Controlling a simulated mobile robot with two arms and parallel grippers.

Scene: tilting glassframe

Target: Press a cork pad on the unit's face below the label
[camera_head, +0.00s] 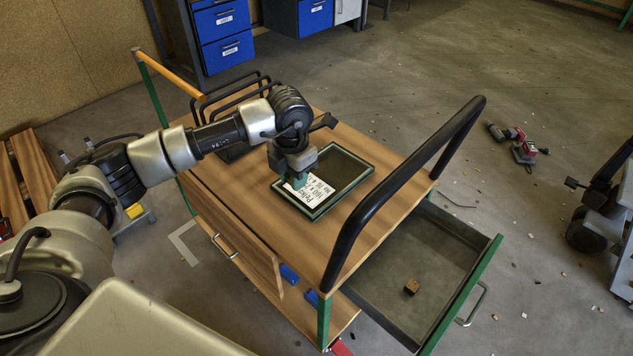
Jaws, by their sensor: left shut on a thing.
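The unit (350,168) is a flat, dark glass pane in a dark green frame, lying on the wooden top of a cart. A white label (317,192) with black print is on its face towards the near left corner. My left gripper (298,184) points down at the unit's left part, right by the label and partly covering it. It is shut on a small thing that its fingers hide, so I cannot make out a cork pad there. Whether it touches the face is unclear. My right gripper is out of view.
A black bar handle (402,190) rises at the cart's right end. Below it, an open grey drawer (425,255) holds a small brown block (411,286). A black wire rack (232,98) stands on the cart's far left. Bare wood surrounds the unit.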

